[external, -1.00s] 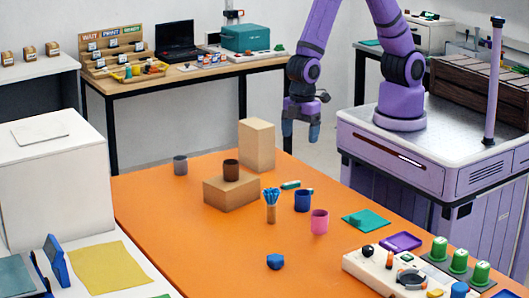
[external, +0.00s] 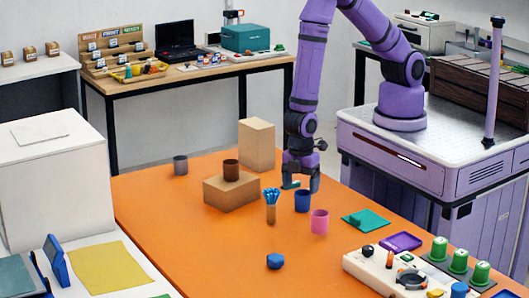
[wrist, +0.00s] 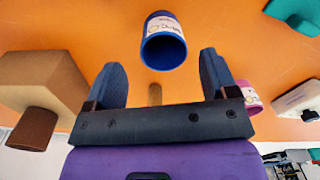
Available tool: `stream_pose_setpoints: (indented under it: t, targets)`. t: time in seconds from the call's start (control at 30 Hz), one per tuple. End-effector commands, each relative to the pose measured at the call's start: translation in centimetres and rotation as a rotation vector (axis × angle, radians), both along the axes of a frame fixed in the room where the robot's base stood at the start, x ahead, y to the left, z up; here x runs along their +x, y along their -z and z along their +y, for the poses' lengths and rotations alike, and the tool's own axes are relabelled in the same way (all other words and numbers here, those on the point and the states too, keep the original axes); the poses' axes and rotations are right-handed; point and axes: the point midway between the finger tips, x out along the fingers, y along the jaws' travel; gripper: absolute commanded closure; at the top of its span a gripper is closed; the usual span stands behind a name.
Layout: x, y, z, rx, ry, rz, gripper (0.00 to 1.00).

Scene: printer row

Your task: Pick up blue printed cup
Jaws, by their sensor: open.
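The blue printed cup (external: 303,202) stands upright on the orange table, right of the wooden holder. In the wrist view the cup (wrist: 163,42) shows its dark open mouth and a white printed label, just beyond the fingertips. My gripper (external: 301,184) is just above and behind the cup in the external view. In the wrist view my gripper (wrist: 160,65) is open and empty, with one dark finger on each side of the line to the cup. I see no contact.
A pink cup (external: 319,222) stands close to the right. The wooden holder (external: 271,214) with blue sticks is close to the left. A cardboard box (external: 222,193) carries a brown cup (external: 231,170), and a taller box (external: 257,145) stands behind. The front table is mostly clear.

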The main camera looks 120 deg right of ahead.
Motion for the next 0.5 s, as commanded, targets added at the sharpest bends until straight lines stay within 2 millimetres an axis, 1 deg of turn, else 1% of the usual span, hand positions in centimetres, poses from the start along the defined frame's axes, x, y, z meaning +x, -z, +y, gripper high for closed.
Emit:
stream_pose_setpoints:
  t: [0.07, 0.3, 0.4, 0.5]
  targets:
    - [-0.1, 0.6, 0.1, 0.000, 0.000, 0.001, 0.21]
    - [-0.5, 3.7, 0.4, 0.000, 0.001, 0.002, 0.21]
    - [-0.4, 4.6, 0.4, 0.000, 0.001, 0.000, 0.21]
    - [-0.5, 5.1, 0.4, 0.000, 0.000, 0.001, 0.21]
